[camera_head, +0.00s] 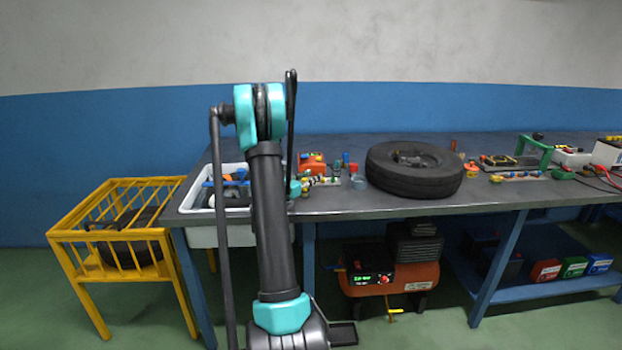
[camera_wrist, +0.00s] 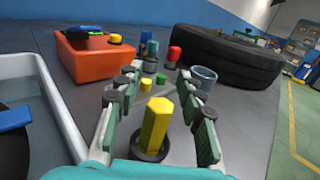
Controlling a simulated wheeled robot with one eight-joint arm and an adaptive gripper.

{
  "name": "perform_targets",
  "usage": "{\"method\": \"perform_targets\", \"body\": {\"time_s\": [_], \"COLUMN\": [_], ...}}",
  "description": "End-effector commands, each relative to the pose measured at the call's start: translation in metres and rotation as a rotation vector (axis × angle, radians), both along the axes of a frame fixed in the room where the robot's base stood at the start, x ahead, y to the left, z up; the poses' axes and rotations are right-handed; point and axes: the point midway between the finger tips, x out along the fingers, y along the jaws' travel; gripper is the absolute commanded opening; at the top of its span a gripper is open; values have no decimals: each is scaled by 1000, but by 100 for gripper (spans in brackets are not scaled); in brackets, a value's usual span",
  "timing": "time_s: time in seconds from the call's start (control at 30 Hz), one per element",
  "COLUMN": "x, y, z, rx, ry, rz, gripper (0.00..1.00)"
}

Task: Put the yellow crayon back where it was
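The yellow crayon (camera_wrist: 155,124) is a six-sided stick that stands roughly upright in the wrist view. Its foot is at a dark round ring (camera_wrist: 150,152) on the grey bench top, and I cannot tell how deep it sits there. My gripper (camera_wrist: 157,92) is open, with one finger on each side of the crayon. A visible gap lies between the crayon and each finger. In the head view my own arm hides most of the gripper, and I cannot make out the crayon clearly.
A white basin (camera_wrist: 52,108) lies left of my gripper. Ahead are an orange box (camera_wrist: 98,60), several small coloured cylinders, a blue-grey cup (camera_wrist: 203,77) and a large tire (camera_wrist: 235,60). A yellow cage (camera_head: 110,235) stands left of the bench (camera_head: 345,205).

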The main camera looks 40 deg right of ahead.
Motion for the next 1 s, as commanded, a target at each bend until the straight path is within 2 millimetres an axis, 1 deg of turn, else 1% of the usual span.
{"method": "perform_targets", "body": {"time_s": [0.1,0.13,0.4,0.5,0.63,0.8,1.0], "x": [0,0,-13,-18,-23,-27,-30], "y": [0,3,62,81,101,114,119], "z": [10,11,10,10,10,10,10], "rx": [0,0,0,0,0,0,23], "ry": [0,0,0,0,0,0,-21], "rz": [0,1,4,3,3,1,2], "gripper": [38,38,38,38,38,38,38]}}
